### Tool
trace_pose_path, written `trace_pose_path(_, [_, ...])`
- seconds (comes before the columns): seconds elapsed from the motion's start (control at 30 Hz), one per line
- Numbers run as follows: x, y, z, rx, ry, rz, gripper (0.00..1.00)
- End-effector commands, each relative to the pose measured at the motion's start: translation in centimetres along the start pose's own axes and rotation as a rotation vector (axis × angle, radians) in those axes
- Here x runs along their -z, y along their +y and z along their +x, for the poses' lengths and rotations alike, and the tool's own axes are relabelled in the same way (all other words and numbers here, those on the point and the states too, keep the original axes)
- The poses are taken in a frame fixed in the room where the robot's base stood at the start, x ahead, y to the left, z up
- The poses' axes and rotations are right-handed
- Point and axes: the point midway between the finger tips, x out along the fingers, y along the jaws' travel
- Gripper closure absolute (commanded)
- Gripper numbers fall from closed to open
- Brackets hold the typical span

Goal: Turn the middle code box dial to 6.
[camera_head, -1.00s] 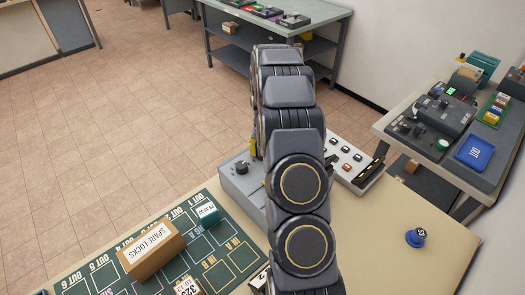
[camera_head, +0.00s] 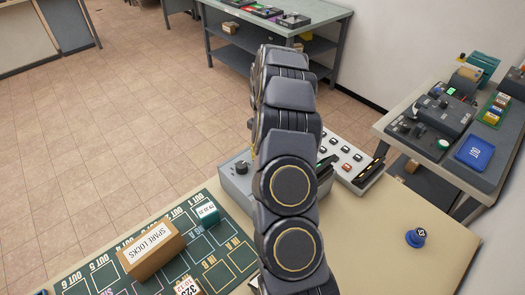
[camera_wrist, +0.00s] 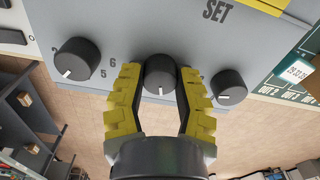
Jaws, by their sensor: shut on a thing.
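The grey code box (camera_head: 233,184) stands at the back edge of the table, partly hidden behind my arm. In the wrist view its face (camera_wrist: 125,30) shows three black dials in a row. The middle dial (camera_wrist: 160,78) sits between the yellow fingers of my gripper (camera_wrist: 159,74), which is shut on it. Its white mark points toward the bottom of the picture. The left dial (camera_wrist: 76,58) and right dial (camera_wrist: 229,86) are free, one on each side. Numbers 5 and 6 show left of the gripper; fingers cover other numbers. My gripper is hidden in the head view.
A green sorting mat (camera_head: 228,267) with a spare locks box (camera_head: 151,249) and a teal cube (camera_head: 207,213) lies left of my arm. A white button panel (camera_head: 350,160) stands to the right. A blue knob (camera_head: 416,237) sits on clear tabletop at right.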

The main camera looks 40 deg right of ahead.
Motion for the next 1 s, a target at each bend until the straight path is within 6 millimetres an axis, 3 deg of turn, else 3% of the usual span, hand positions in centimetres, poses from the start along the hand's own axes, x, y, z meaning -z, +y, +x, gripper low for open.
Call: trace_pose_path(1.0, [-0.08,-0.08,0.21,0.003,-0.003,-0.892,1.0])
